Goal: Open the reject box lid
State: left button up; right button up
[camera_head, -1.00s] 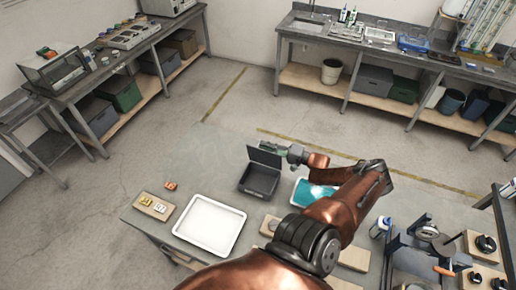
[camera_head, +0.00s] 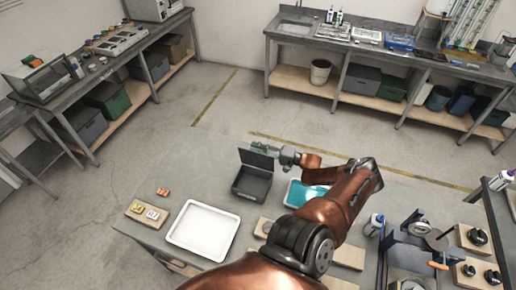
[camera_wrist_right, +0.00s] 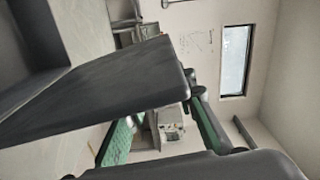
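The reject box (camera_head: 251,186) is a dark open-topped box on the grey table in the head view. Its dark lid (camera_head: 257,159) stands raised at the back edge, and the inside of the box shows. My right gripper (camera_head: 266,148) is at the lid's upper edge, towards its right end. The right wrist view shows the lid (camera_wrist_right: 110,92) as a broad dark slab close to the camera, beside a green-padded finger (camera_wrist_right: 207,125). Whether the fingers touch the lid or are closed is unclear. My left gripper is out of view.
A white tray (camera_head: 203,229) lies left of the box, and a tray with teal contents (camera_head: 300,194) lies to its right, partly behind my right arm. A small orange item (camera_head: 162,192) and a wooden block (camera_head: 148,213) are at the left. Fixtures (camera_head: 410,250) crowd the right.

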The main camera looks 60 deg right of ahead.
jog(key=s+d, duration=0.1)
jog(key=s, duration=1.1)
jog(key=shift+w, duration=0.1)
jog(key=w, duration=0.8)
jog(key=w+a, duration=0.1)
jog(key=w, duration=0.2)
jog(key=shift+w, duration=0.4)
